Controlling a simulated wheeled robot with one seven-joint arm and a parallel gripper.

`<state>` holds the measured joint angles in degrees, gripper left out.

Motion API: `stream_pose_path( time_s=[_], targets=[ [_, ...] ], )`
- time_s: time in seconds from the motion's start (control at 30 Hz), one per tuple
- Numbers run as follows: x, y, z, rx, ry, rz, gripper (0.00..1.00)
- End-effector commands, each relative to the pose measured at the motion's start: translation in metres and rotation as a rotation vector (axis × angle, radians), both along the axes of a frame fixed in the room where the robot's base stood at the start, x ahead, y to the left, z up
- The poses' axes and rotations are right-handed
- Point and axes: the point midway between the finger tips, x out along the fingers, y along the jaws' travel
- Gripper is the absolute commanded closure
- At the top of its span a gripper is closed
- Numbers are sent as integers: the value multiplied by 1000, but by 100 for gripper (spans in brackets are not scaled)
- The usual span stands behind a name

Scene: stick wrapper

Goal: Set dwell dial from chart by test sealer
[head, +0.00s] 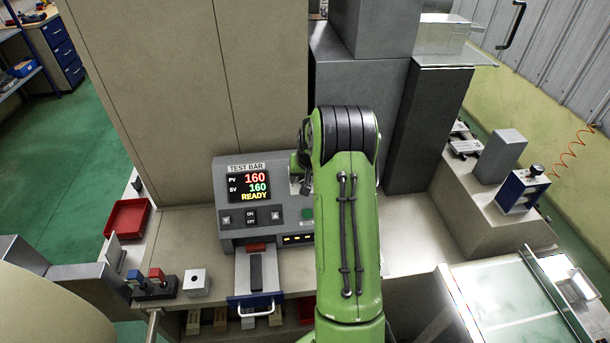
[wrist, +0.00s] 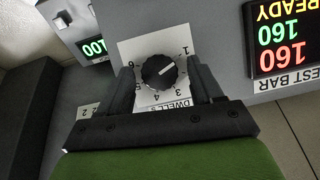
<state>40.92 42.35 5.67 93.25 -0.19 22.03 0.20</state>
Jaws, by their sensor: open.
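The dwell dial (wrist: 159,72) is a black knob with a white pointer mark on a white plate marked "DWELL" with numbers. In the wrist view it sits between the two black fingers of my gripper (wrist: 164,88). The fingers are open on either side of the knob. I cannot tell whether either touches it, or the exact pointer setting. The test sealer (head: 228,217) is a grey unit labelled TEST BAR; its display (head: 249,187) reads PV 160, SV 160, READY. My arm hides the dial and most of my gripper in the head view. I cannot make out the chart.
A small green readout (wrist: 93,46) shows beside the dial plate. A red bin (head: 127,217), a switch box (head: 155,284) and a white block (head: 196,283) are at left. A tall cabinet stands behind.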

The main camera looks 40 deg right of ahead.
Motion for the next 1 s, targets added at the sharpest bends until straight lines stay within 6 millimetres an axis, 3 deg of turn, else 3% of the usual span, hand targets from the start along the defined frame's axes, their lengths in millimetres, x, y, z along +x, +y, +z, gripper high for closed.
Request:
stream_pose_path(
  time_s=[0.13, 0.5, 1.0],
  targets=[
    [0, 0, 0, 0, 0, 0, 36],
    [0, 0, 0, 0, 0, 0, 91],
    [-1, -2, -2, 90, -65, -110, 91]
  ],
)
